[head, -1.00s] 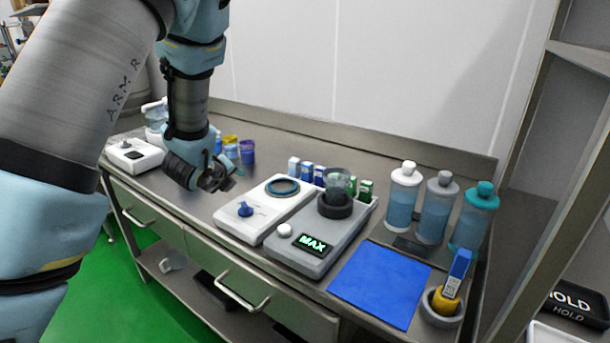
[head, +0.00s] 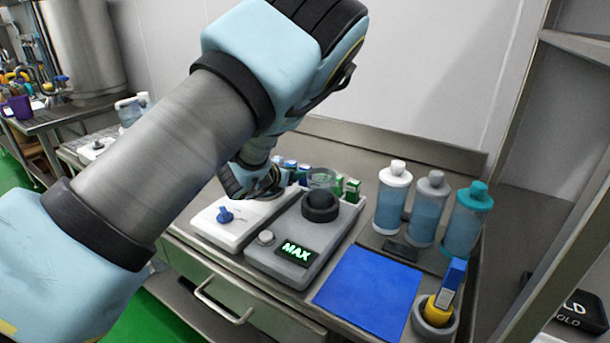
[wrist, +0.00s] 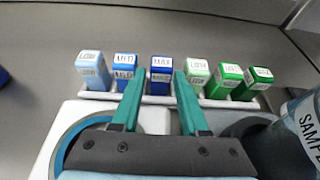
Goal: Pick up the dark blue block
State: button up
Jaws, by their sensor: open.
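The dark blue block (wrist: 160,76) stands in the wrist view, third from the left in a row of coloured blocks, with a white "MAX" label. My gripper (wrist: 158,84) is open, its green fingers apart. The fingertips appear one on each side of the dark blue block's line, but I cannot tell if they are around it or still short of it. In the head view my arm hides part of the row and the fingers.
A light blue block (wrist: 91,70) and a blue block (wrist: 124,72) stand left of it. A light green block (wrist: 196,76) and two darker green blocks stand right. A jar (wrist: 303,125) labelled "SAMPL" is at lower right. A blue mat (head: 368,298) lies on the bench.

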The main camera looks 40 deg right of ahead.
aim_at(305, 166)
jog(key=p+x, duration=0.2)
jog(key=x, duration=0.2)
jog(key=shift+d+r, duration=0.15)
jog(key=shift+d, duration=0.1)
jog(key=shift+d+f, duration=0.2)
grip_shut()
